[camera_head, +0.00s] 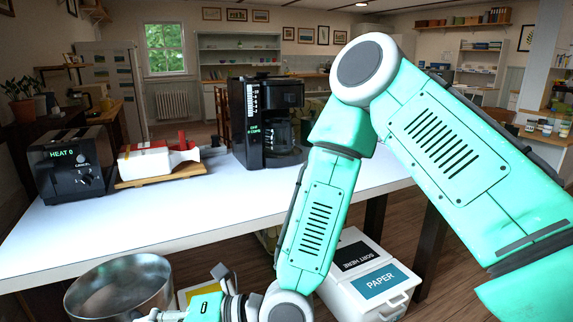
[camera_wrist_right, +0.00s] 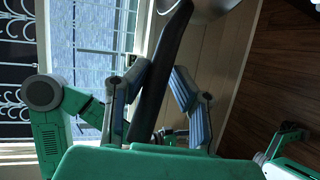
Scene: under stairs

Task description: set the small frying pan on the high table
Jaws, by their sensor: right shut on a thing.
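The small frying pan is a round steel pan (camera_head: 120,284) at the bottom left of the head view, below and in front of the white table's near edge. Its black handle (camera_wrist_right: 160,72) runs between the fingers of my right gripper (camera_wrist_right: 158,82) in the wrist view, and a bit of the steel pan (camera_wrist_right: 195,10) shows at the top. The right gripper is shut on the handle. In the head view the gripper is mostly cut off by the lower edge. The high table is a long white-topped table (camera_head: 215,202). My left gripper is not in view.
On the table stand a black appliance reading HEAT 0 (camera_head: 72,166), a red and white object (camera_head: 160,158) on a wooden board (camera_head: 158,179) and a black coffee maker (camera_head: 265,120). The tabletop in front of them is clear. A white PAPER bin (camera_head: 370,282) stands below.

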